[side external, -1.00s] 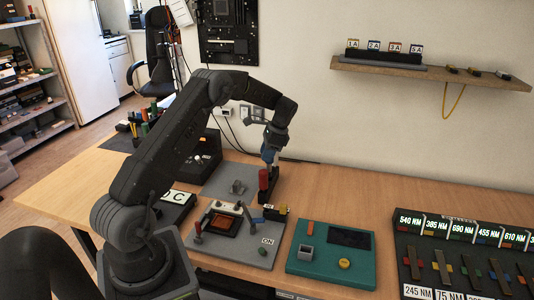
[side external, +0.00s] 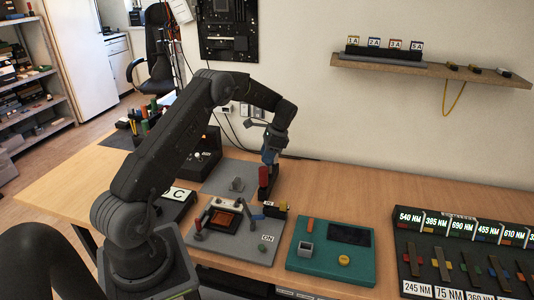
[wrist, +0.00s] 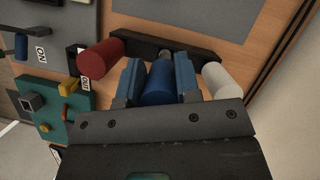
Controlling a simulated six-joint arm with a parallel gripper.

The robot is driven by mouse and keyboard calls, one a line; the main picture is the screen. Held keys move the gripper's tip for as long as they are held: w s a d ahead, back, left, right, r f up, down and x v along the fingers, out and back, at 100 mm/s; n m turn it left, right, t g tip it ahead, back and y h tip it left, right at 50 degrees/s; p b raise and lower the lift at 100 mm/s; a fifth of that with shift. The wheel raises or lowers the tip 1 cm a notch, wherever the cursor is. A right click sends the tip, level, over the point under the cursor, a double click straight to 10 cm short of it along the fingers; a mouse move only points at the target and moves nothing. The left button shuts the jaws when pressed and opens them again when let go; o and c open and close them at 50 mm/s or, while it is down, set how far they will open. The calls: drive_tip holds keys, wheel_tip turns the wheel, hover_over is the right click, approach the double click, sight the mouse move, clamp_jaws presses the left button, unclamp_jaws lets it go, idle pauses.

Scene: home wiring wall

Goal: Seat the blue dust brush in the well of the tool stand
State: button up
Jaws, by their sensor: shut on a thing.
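The blue dust brush (wrist: 157,86) is between the two blue-padded fingers of my gripper (wrist: 158,75) in the wrist view, and the gripper is shut on it. In the side view my gripper (side external: 270,152) points down over the tool stand (side external: 264,197), a dark narrow bar. In the wrist view the stand (wrist: 195,46) lies just beyond the brush, with a red cylinder (wrist: 101,58) on the left and a white cylinder (wrist: 221,80) on the right. The brush sits between these two. The well and the brush's lower end are hidden, so I cannot tell whether it is seated.
A grey panel with a lever and an ON label (side external: 232,245) and a teal board (side external: 330,262) stand in front of the stand. A grey plate (side external: 225,180) lies to its left. A rack of labelled tools (side external: 450,250) is at the right. Bare table lies right of the stand.

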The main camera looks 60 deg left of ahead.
drive_tip(key=shift+f, duration=1.8)
drive_tip(key=o, duration=1)
drive_tip(key=shift+v, duration=6.95)
drive_tip(key=shift+w, duration=0.1)
